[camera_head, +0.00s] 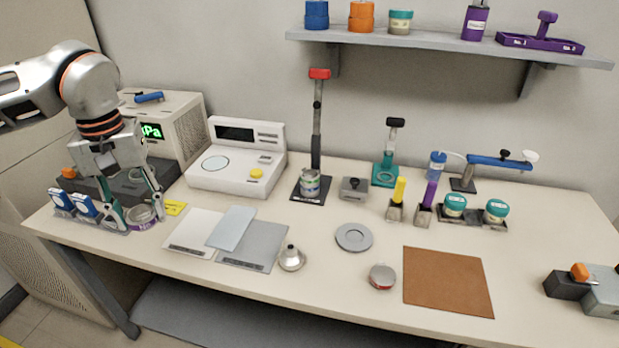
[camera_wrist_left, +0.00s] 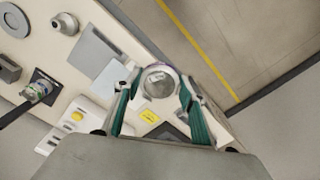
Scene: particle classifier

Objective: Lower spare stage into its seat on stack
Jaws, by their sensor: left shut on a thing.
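My left gripper (camera_head: 137,207) is low over the table's left end, its fingers on either side of a round, clear-grey piece with a purple band (camera_head: 141,216), which looks like the spare stage. In the left wrist view this round piece (camera_wrist_left: 160,82) sits between the fingertips of the left gripper (camera_wrist_left: 158,88), which is shut on it. Whether it touches the table is hard to tell. A small banded cylinder (camera_head: 310,183), perhaps the stack, stands on a black base under a red-topped post (camera_head: 317,120), well to the right. My right gripper is not in view.
Blue-and-white packs (camera_head: 74,203) stand close left of the gripper, with a yellow note (camera_head: 175,208) to its right.

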